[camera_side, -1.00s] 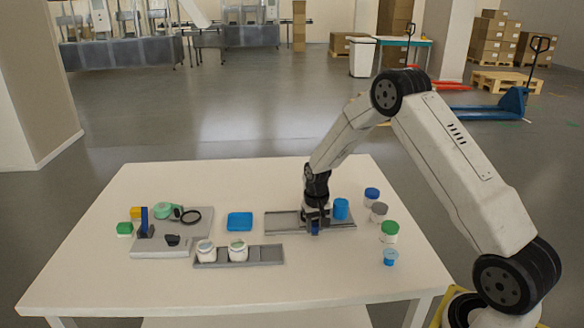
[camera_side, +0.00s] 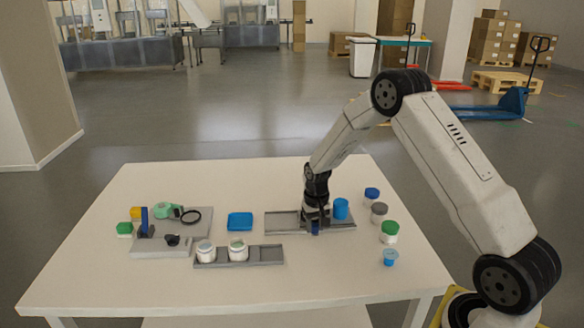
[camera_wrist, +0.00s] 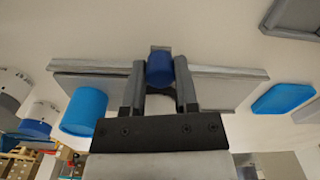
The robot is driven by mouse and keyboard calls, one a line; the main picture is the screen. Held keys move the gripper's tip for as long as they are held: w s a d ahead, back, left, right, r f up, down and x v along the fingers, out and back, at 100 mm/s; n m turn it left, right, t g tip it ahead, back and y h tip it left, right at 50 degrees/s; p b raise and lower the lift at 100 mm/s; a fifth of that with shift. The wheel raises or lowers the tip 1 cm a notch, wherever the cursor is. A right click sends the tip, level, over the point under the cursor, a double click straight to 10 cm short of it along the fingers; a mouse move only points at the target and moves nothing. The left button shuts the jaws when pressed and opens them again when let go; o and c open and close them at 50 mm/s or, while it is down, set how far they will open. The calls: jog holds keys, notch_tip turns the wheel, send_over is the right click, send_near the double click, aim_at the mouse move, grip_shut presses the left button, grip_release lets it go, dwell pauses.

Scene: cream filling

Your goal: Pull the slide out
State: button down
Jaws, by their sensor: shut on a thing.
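The slide is a flat grey plate (camera_wrist: 215,92) set in a long grey rail (camera_side: 283,223) on the white table. In the side view it lies right of centre, partly hidden by my arm. A blue round knob (camera_wrist: 159,70) sits at the middle of the slide. My gripper (camera_wrist: 158,92) is shut on this knob, one finger on each side; it also shows in the side view (camera_side: 316,222). The fingers hide part of the plate. The knob's base is hard to see.
A blue cup (camera_side: 341,209) stands close right of my gripper. Several lidded jars (camera_side: 389,232) stand farther right. A blue tray (camera_side: 240,221) lies left of the rail. A grey holder (camera_side: 268,255) with two white jars is in front. Bare table lies between them.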

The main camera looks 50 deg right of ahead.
jog(key=w+a, duration=0.6)
jog(key=shift+w+a, duration=0.35)
jog(key=shift+c, duration=2.3)
grip_release()
jog(key=shift+w+a, duration=0.1)
jog(key=shift+o, duration=0.5)
jog(key=shift+r, duration=0.15)
notch_tip(320, 180, up, 8)
jog(key=shift+f, duration=0.2)
